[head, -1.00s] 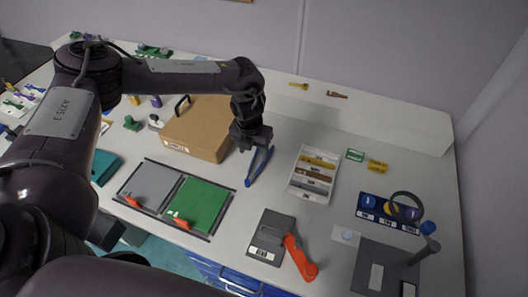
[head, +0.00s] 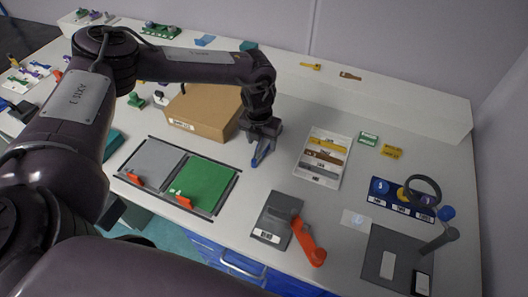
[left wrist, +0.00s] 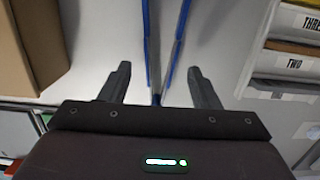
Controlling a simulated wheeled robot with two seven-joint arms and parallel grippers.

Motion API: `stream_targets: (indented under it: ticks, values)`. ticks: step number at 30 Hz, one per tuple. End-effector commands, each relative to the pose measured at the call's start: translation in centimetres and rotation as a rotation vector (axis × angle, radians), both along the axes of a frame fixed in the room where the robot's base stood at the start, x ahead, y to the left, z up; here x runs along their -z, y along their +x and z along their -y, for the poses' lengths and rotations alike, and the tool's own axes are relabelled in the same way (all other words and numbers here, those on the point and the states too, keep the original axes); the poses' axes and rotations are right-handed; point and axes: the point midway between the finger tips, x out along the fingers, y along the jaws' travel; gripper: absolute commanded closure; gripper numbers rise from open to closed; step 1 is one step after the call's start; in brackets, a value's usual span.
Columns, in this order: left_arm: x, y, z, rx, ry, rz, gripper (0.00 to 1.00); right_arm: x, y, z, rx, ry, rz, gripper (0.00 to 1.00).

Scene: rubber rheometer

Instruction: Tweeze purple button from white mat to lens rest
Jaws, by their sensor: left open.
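Blue tweezers (head: 263,153) are on the table right of the cardboard box. In the left wrist view the tweezers (left wrist: 148,50) show two blue arms joined at the near end. My left gripper (head: 263,138) is over the tweezers and open; in the left wrist view its two fingers (left wrist: 158,75) stand apart either side of the tweezers' joined end. The white mat (head: 348,217) lies right of the grey and orange device; a button on it is too small to make out clearly. The grey stand base with a magnifier (head: 424,190) is at the right. My right gripper is not in view.
A cardboard box (head: 203,112) stands left of my gripper. A white tray (head: 331,141) with labelled slots lies to the right. A green pad (head: 205,183) and the grey and orange device (head: 270,220) are nearer. A blue holder (head: 398,207) stands behind the stand base.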

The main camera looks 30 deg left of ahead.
Motion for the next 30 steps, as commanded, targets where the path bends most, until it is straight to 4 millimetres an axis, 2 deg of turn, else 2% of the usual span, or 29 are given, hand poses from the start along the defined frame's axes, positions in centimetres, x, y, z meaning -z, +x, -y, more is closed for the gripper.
stream_targets:
  ticks: [1,6,16,17,24,30]
  values:
    - [1.3,0.0,0.0,-0.001,0.000,-0.002,0.44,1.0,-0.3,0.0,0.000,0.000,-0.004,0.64]
    - [2.6,0.2,0.0,-0.001,-0.001,0.000,0.44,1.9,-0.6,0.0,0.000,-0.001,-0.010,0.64]
    - [2.7,0.3,0.0,0.000,0.000,0.000,0.44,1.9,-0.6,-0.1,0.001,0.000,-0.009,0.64]
    - [2.7,0.3,0.0,0.000,0.000,0.000,0.45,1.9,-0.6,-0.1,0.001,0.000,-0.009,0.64]
    - [2.7,0.3,0.0,0.000,0.000,0.000,0.76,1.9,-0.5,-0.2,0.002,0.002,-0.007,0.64]
    - [2.6,0.3,0.0,0.000,0.000,0.000,0.76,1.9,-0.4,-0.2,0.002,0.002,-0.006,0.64]
